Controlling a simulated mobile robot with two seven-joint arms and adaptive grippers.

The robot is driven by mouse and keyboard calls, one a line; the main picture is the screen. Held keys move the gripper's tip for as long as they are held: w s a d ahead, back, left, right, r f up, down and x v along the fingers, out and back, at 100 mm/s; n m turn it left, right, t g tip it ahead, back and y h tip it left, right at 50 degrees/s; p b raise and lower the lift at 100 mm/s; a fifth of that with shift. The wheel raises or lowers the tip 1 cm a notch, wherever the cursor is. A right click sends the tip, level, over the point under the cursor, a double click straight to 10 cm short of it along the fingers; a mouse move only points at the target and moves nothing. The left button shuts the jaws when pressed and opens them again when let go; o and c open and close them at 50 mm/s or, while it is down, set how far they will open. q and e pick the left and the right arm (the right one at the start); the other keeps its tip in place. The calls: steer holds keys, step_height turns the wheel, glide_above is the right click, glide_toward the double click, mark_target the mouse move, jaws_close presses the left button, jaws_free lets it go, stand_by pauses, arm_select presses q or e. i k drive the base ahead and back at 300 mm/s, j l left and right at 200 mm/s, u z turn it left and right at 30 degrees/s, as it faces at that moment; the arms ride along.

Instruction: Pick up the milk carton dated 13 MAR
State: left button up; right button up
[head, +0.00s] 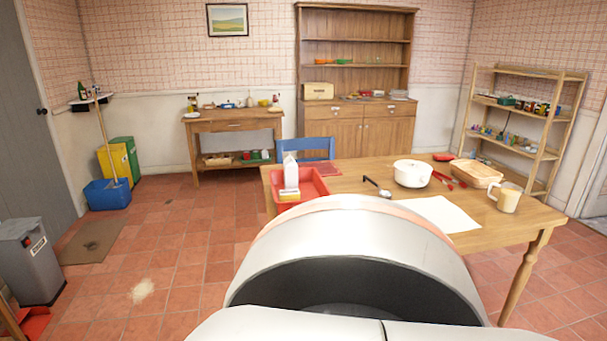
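A white carton with a peaked top (290,172) stands upright in a red tray (318,187) at the left end of the wooden table (345,173). It looks like a milk carton, but no date is readable at this size. A small yellow item (289,195) is in front of its base. No other milk carton can be made out. Neither of my grippers is in view. A large silver and white part of my own body fills the lower middle and hides the table's near edge.
A white pot (412,173), a ladle (378,189), a paper sheet (440,212), a beige mug (508,197) and a basket (476,173) occupy the table. A blue chair (319,148) stands behind it. The tiled floor (165,245) at left is mostly open.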

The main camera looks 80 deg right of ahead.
mark_target(290, 168)
steer(key=z, duration=2.5)
steer(key=i+z, duration=0.2)
steer(key=z, duration=0.3)
